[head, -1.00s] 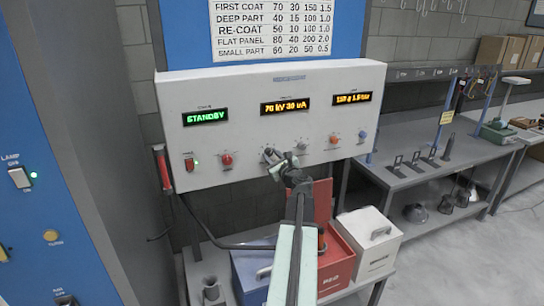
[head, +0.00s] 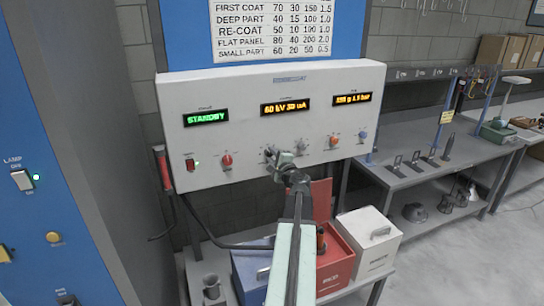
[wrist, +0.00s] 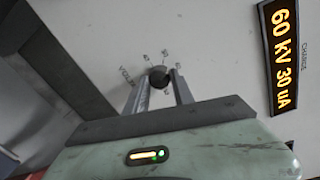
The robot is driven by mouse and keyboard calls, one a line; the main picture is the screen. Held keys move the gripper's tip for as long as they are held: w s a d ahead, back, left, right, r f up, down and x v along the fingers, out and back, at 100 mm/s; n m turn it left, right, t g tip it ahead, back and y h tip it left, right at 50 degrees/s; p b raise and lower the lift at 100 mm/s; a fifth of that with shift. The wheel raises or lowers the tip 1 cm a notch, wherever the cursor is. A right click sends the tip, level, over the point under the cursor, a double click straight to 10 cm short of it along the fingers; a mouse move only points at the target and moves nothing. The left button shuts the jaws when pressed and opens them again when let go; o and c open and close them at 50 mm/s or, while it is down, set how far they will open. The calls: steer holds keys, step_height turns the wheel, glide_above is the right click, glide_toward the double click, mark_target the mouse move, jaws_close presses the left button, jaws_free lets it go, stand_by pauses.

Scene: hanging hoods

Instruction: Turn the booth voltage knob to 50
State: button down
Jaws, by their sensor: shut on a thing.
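The white control panel (head: 240,155) faces me, and its middle display (head: 285,107) reads 60 kV 30 uA. The same display (wrist: 283,55) shows large and sideways in the wrist view. My gripper (head: 275,156) is at the panel, below and left of that display. In the wrist view its two fingers are closed on a small dark round knob (wrist: 158,75), one finger on each side. Small scale marks surround the knob. In the head view the gripper hides most of it.
A red knob (head: 227,161) sits left of my gripper; an orange knob (head: 333,141) and a blue knob (head: 362,136) sit right. The left display (head: 206,118) reads STANDBY. A coating chart (head: 273,30) hangs above. Red (head: 333,272) and white (head: 369,238) boxes stand below.

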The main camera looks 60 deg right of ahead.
steer(key=n, duration=0.5)
steer(key=shift+a+n, duration=0.1)
steer(key=shift+n, duration=0.3)
stand_by(0.4)
steer(key=c, duration=1.1)
jaws_free()
steer(key=v, duration=0.8)
